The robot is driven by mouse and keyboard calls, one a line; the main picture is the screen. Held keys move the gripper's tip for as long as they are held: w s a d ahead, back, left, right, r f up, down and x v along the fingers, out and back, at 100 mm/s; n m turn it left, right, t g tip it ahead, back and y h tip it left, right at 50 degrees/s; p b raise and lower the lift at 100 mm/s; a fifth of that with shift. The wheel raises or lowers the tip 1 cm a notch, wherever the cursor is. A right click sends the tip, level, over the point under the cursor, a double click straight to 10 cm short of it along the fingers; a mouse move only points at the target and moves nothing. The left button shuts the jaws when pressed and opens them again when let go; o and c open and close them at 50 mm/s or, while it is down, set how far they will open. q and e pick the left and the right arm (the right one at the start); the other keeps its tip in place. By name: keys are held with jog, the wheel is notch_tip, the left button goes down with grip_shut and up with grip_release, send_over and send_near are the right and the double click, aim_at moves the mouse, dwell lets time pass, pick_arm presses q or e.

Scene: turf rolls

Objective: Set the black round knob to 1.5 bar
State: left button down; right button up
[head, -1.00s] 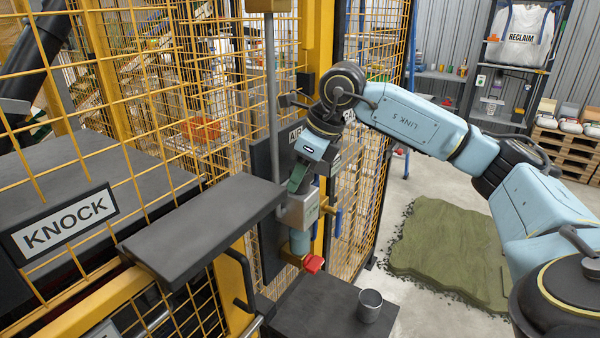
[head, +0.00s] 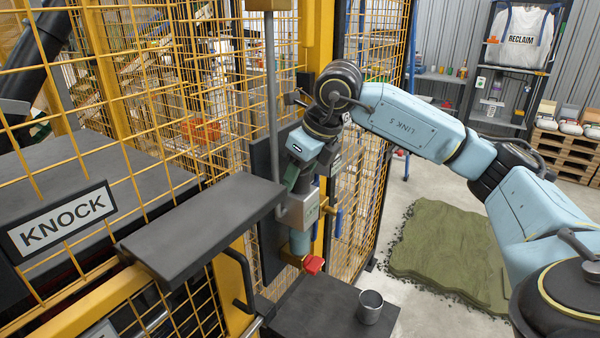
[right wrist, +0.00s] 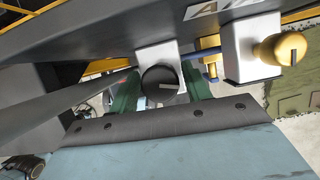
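The black round knob (right wrist: 160,86) with a pale pointer mark sits in front of a white block (right wrist: 157,54) in the right wrist view. My right gripper (right wrist: 162,92) has one green finger on each side of the knob. Both fingers appear to touch its sides, so it looks shut on it. In the head view my right gripper (head: 294,180) points down at the grey panel on the cage, and my wrist hides the knob. No pressure scale is readable. My left gripper is not in view.
A red knob (head: 313,265) sits low on the unit, above a dark table with a metal cup (head: 370,306). A yellow knob (right wrist: 290,48) is beside the black one. Yellow mesh and a dark shelf (head: 200,225) stand to the left.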

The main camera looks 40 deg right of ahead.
jog(key=shift+o, duration=0.9)
jog(key=v, duration=1.3)
jog(key=shift+r, duration=0.2)
jog(key=shift+s, duration=0.1)
